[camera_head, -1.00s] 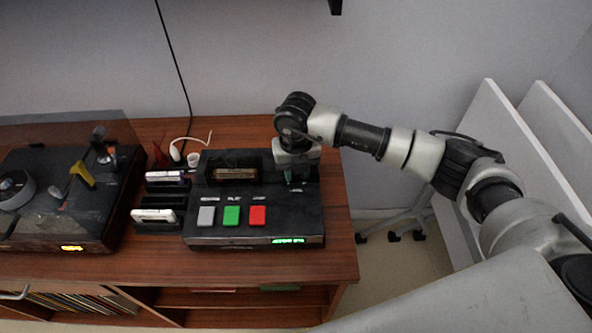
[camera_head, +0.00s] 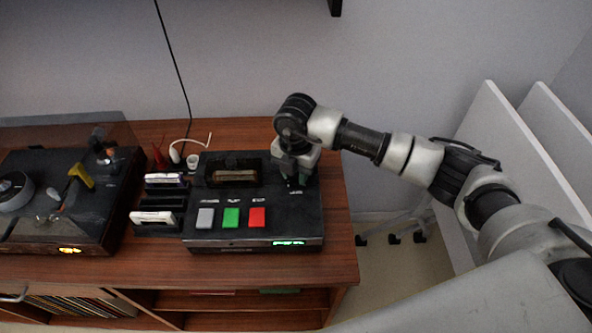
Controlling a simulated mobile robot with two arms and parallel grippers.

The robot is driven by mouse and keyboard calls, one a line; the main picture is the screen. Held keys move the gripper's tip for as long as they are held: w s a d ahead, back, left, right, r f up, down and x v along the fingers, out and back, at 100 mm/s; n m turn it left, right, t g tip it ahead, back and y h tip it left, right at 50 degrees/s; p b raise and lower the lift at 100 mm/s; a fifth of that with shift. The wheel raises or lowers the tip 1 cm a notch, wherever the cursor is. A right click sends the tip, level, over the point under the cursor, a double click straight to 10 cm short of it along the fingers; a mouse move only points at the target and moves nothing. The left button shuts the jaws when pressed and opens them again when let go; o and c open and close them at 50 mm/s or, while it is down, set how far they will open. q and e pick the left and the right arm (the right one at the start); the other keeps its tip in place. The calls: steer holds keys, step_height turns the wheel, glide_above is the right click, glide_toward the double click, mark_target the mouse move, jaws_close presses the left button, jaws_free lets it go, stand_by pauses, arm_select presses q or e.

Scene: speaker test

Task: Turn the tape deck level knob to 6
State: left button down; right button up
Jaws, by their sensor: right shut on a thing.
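The tape deck (camera_head: 208,228) is a black box on the wooden cabinet, with grey, green and red buttons, a cassette window and a green lit display. My right gripper (camera_head: 296,183) points down over the deck's right rear part, above and right of the red button. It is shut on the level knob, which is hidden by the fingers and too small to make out. The knob's setting cannot be read, and the display digits are too small to read. My left gripper is not in view.
A black turntable (camera_head: 75,205) with a clear lid stands at the left. A cassette rack (camera_head: 157,218) holding cassettes stands between it and the deck. A white cable (camera_head: 195,141) lies behind. The cabinet top (camera_head: 338,225) is bare right of the deck; white panels (camera_head: 510,150) stand farther right.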

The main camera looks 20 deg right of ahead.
stand_by(0.4)
steer(key=o, duration=0.9)
step_height(320, 180, up, 11)
steer(key=shift+f+b, duration=0.1)
steer(key=shift+b, duration=0.7)
